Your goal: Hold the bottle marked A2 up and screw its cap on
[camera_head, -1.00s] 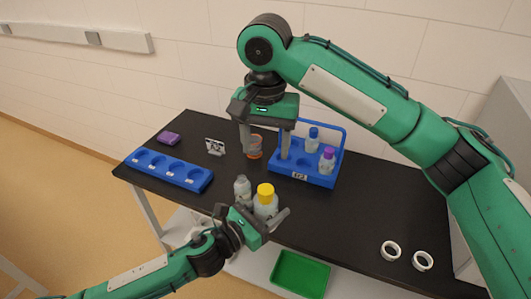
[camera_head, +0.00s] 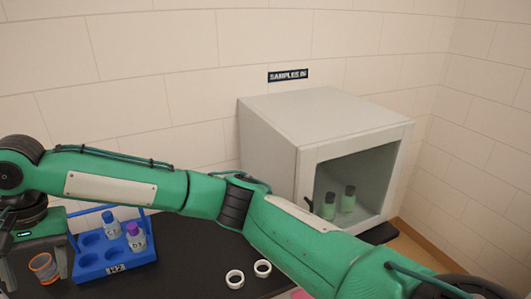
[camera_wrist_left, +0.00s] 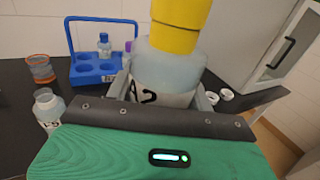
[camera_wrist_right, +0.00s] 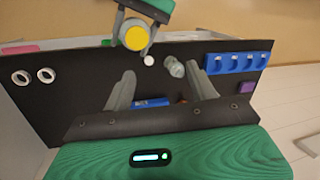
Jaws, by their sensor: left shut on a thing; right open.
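The bottle marked A2 (camera_wrist_left: 165,72) is pale, with a white label and a yellow cap (camera_wrist_left: 180,22) on its top. I cannot tell how tight the cap sits. My left gripper (camera_wrist_left: 163,95) is shut around this bottle; its fingers show on both sides. In the right wrist view the yellow cap (camera_wrist_right: 136,37) is at the top, with the left gripper (camera_wrist_right: 135,22) around the bottle.
A blue rack (camera_head: 113,267) holds a blue-capped and a purple-capped bottle. An orange-rimmed beaker (camera_head: 43,267) stands beside it. An uncapped small bottle (camera_wrist_left: 47,108) stands nearby. Two white rings (camera_head: 234,279) lie on the black table. A grey cabinet (camera_head: 265,140) holds two green bottles.

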